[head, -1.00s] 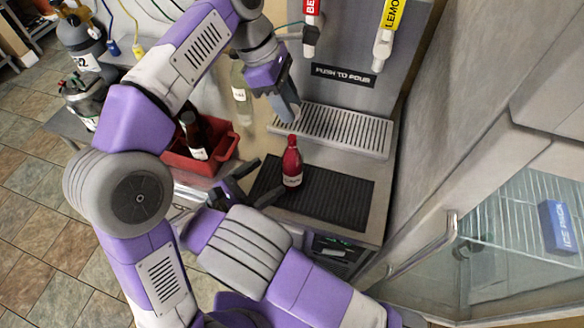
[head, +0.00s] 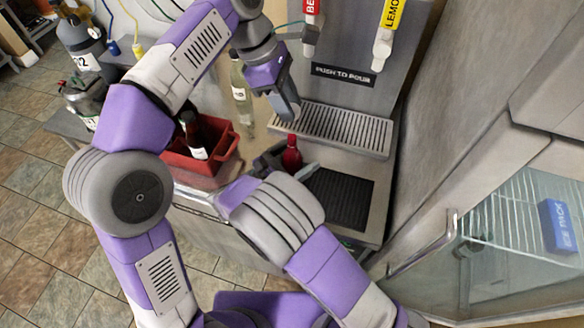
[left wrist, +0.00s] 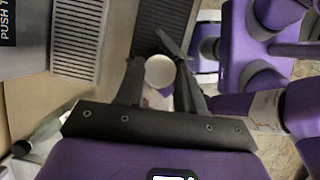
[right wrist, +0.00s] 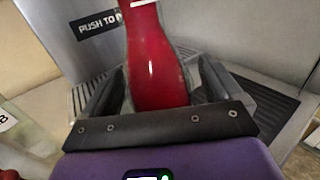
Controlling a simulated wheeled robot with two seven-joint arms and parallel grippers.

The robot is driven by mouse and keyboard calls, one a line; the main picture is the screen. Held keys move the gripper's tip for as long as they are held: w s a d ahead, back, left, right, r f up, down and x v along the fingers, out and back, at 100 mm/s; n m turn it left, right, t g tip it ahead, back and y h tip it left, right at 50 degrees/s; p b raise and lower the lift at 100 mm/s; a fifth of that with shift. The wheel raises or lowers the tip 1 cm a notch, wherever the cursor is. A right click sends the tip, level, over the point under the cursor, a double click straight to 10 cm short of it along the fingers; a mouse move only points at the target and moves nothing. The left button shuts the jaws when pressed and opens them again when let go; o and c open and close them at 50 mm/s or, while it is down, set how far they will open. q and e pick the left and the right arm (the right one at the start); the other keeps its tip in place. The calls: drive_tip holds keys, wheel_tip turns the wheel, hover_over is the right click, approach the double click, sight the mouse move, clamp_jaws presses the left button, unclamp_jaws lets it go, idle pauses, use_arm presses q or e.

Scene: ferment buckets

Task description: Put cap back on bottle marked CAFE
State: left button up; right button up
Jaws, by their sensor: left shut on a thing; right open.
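A red bottle (head: 291,155) stands on the counter at the dark mat; its label is hidden behind my right gripper (head: 288,168) in the head view. In the right wrist view the bottle (right wrist: 155,65) is between my open right fingers (right wrist: 155,85), with no clear grip on it. My left gripper (head: 287,108) is above and behind the bottle, near the drip tray. In the left wrist view it (left wrist: 158,72) is shut on a round white cap (left wrist: 160,71). The cap is apart from the bottle and cannot be made out in the head view.
A black ribbed mat (head: 345,200) lies at the right of the bottle. A metal drip tray (head: 340,128) is behind it, under the taps (head: 383,45). A red crate (head: 205,160) with a dark bottle (head: 194,135) and a clear bottle (head: 240,95) are to the left.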

drive_tip(key=c, duration=1.5)
use_arm(q)
hover_over(293, 146)
drive_tip(key=w+a, duration=0.1)
drive_tip(key=w, duration=0.1)
drive_tip(key=shift+s+f, duration=0.15)
drive_tip(key=shift+f, duration=1.1)
drive_tip(key=shift+s+f, duration=0.1)
drive_tip(key=shift+f, duration=1.15)
drive_tip(key=shift+f, duration=0.9)
drive_tip(key=shift+f, duration=0.55)
use_arm(e)
clamp_jaws()
use_arm(q)
drive_tip(key=m+g, duration=0.1)
drive_tip(key=m, duration=0.2)
drive_tip(key=shift+w+d+y, duration=0.1)
drive_tip(key=shift+w+y, duration=0.05)
drive_tip(key=shift+y, duration=0.15)
drive_tip(key=m, duration=0.2)
drive_tip(key=m+g+y, duration=0.1)
drive_tip(key=m, duration=0.1)
drive_tip(key=shift+w+d+m+g, duration=0.15)
drive_tip(key=shift+m+g, duration=0.15)
drive_tip(key=m+y, duration=0.1)
drive_tip(key=m, duration=0.1)
drive_tip(key=m+g+y, duration=0.1)
drive_tip(key=m, duration=0.2)
drive_tip(key=shift+m, duration=0.3)
